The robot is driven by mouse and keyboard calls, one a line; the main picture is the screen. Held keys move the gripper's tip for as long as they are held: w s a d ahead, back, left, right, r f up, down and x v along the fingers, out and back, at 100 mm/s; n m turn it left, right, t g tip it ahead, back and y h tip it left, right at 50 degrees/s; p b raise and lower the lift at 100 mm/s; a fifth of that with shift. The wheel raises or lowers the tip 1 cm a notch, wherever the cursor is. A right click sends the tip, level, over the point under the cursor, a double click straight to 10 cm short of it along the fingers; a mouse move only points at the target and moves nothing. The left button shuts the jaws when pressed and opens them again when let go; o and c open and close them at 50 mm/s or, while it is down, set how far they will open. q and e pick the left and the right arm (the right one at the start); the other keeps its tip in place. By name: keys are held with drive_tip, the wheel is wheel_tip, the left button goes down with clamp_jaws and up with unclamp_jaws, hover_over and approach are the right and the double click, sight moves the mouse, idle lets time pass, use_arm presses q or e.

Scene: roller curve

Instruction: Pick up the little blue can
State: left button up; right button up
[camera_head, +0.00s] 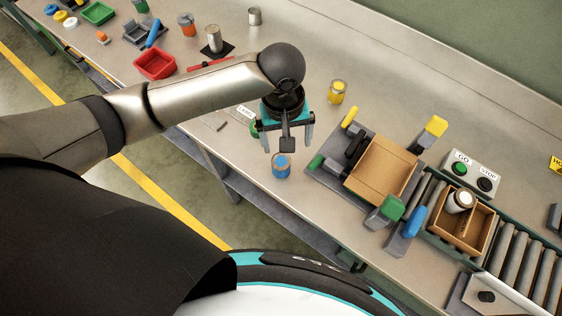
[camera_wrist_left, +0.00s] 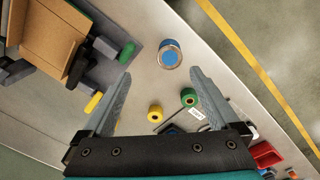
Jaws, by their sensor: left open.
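The little blue can (camera_head: 281,166) stands on the table near its front edge, with a blue top and a metal rim. It also shows in the left wrist view (camera_wrist_left: 168,53), beyond the fingertips and roughly between their lines. My left gripper (camera_head: 288,146) is open and empty, pointing down above and just behind the can in the head view. In the left wrist view its two fingers (camera_wrist_left: 160,74) are spread wide, with no finger around the can. My right gripper is not in view.
Right of the can are a fixture with a cardboard box (camera_head: 382,170) and colored clamp handles. Beyond it are a roller conveyor (camera_head: 530,262) and GO/STOP button box (camera_head: 470,172). A yellow can (camera_head: 337,92) stands behind. A red tray (camera_head: 155,64) is at the left.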

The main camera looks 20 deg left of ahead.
sight(281, 166)
use_arm(q)
drive_tip(key=shift+n+y, duration=0.3)
drive_tip(key=shift+n, duration=0.3)
drive_tip(key=f, duration=0.4)
drive_tip(key=a+f+b, duration=0.1)
drive_tip(key=f, duration=0.9)
drive_tip(key=shift+w+a+f, duration=0.15)
drive_tip(key=shift+a+f, duration=0.05)
drive_tip(key=shift+f, duration=0.05)
clamp_jaws()
